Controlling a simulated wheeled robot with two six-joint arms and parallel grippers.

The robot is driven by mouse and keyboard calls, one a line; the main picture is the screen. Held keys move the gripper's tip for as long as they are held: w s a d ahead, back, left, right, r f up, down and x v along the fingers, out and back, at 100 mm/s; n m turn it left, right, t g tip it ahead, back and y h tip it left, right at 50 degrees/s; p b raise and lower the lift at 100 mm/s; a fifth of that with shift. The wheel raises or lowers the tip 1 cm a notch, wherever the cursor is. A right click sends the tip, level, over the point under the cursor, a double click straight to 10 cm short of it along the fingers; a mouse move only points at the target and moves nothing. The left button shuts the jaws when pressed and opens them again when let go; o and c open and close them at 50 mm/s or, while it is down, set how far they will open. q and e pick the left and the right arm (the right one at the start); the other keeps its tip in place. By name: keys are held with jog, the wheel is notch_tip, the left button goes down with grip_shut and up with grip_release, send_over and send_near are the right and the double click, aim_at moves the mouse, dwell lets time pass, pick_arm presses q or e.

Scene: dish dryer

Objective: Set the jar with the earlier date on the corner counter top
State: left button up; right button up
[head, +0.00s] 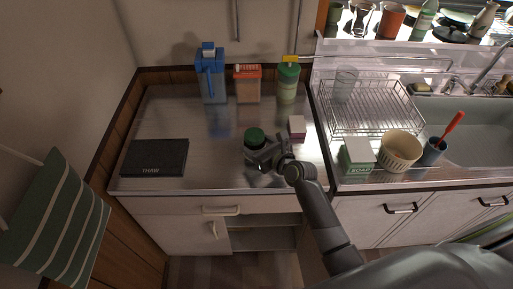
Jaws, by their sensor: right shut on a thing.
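A jar with a dark green lid (254,134) is at the middle of the steel corner counter top (205,180). My right gripper (258,151) reaches in from the lower right and is shut on the jar. The gripper hides much of the jar's body. I cannot tell whether its base touches the counter. No date can be read on it. No second jar of the same kind is clearly seen. My left gripper is out of view.
A blue carton (211,78), an orange-and-white box (248,84) and a green container (288,82) stand along the back. A small pinkish box (297,127) is right of the jar. A dark THAW board (155,157) lies left. A wire rack (372,108) is beyond the right edge.

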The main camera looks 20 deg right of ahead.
jog(key=shift+f, duration=0.45)
jog(key=o, duration=1.3)
jog(key=shift+f, duration=0.15)
jog(key=shift+r, duration=0.2)
jog(key=v, duration=1.2)
jog(key=shift+s+p, duration=0.1)
jog(key=shift+p, duration=0.25)
jog(key=shift+f, duration=0.1)
